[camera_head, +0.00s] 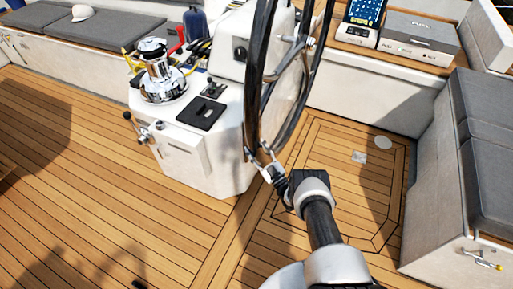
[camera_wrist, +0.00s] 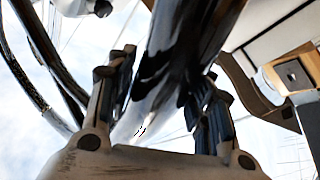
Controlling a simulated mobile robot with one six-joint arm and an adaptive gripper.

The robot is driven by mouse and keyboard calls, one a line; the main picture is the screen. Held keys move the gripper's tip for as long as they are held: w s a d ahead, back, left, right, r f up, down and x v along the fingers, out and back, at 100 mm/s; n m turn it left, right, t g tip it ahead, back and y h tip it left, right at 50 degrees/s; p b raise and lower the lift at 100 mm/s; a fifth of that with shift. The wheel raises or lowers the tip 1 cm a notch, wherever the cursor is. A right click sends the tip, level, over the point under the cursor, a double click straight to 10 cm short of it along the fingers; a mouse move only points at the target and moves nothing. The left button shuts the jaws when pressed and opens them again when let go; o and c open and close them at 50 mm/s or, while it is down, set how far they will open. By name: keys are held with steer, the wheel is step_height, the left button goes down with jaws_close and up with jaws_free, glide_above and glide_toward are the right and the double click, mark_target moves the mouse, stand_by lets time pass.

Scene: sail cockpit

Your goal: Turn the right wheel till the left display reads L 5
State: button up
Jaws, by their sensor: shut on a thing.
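The steering wheel (camera_head: 254,84) stands almost edge-on beside the white pedestal (camera_head: 205,130) in the head view, with a glossy black rim and metal spokes. My gripper (camera_head: 264,165) is at the lowest part of the rim and shut on it. In the wrist view, the black rim (camera_wrist: 185,55) runs between the two fingers of my gripper (camera_wrist: 165,98), one on each side. The fingertips are partly hidden by the rim. No display with an L reading is legible in either view.
A metal winch (camera_head: 160,78) and a small lever (camera_head: 136,125) are at the pedestal's left. A box (camera_head: 418,38) and a lit blue screen (camera_head: 366,12) sit on the back bench. A grey-cushioned seat (camera_head: 483,150) stands at the right. The teak floor (camera_head: 80,150) is mostly clear.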

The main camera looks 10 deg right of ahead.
steer(key=o, duration=1.4)
steer(key=shift+a, duration=0.45)
steer(key=shift+d, duration=0.1)
steer(key=shift+s+d+f, duration=0.25)
steer(key=shift+s+d, duration=0.05)
steer(key=shift+s, duration=0.15)
steer(key=v, duration=1.1)
steer(key=shift+a, duration=0.1)
